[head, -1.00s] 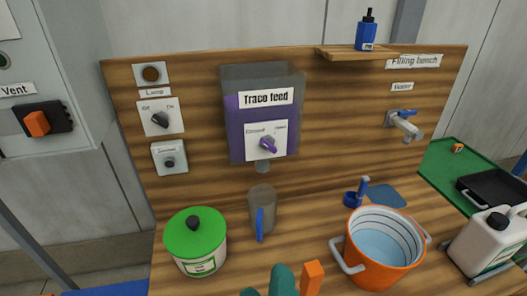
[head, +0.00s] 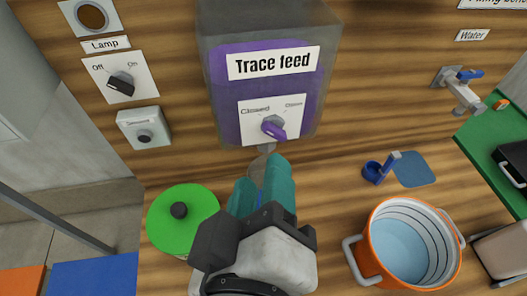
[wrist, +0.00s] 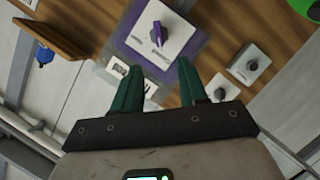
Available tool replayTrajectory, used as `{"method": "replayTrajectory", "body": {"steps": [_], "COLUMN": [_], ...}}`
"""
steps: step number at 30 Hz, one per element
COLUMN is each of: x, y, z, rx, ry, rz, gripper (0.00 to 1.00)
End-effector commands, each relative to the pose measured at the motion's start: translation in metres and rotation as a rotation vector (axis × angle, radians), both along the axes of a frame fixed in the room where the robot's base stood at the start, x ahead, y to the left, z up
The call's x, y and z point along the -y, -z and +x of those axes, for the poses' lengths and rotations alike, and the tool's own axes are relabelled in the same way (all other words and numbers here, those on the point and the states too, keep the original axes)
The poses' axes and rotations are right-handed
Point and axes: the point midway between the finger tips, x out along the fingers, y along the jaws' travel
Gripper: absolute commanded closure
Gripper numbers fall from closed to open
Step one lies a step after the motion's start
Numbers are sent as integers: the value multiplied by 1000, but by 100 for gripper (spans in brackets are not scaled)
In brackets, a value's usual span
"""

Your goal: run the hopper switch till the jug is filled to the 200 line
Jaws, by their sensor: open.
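The hopper (head: 222,60), labelled "Trace feed", hangs on the wooden board and holds purple stuff. Its purple switch (head: 273,128) sits on a white plate marked "Closed" at left and another word at right; its exact setting is hard to read. The switch also shows in the wrist view (wrist: 158,34), beyond my fingers. The clear jug (head: 257,170) stands below the hopper's spout, almost wholly hidden behind my gripper, so its level and lines cannot be read. My gripper (head: 262,174) is open, with teal fingers apart and nothing seen between them, below the switch. It also shows in the wrist view (wrist: 160,74).
A green-lidded pot (head: 183,218) stands left of my gripper. A lamp switch (head: 121,84) and a grey button box (head: 145,128) are on the board at left.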

Motion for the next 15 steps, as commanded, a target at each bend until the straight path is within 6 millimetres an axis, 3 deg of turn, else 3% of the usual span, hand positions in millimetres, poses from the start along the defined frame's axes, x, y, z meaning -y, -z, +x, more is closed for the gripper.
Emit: {"method": "replayTrajectory", "body": {"steps": [15], "x": [1], "y": [22], "z": [79], "rx": [-3], "ry": [3], "rz": [-2], "gripper": [57]}}
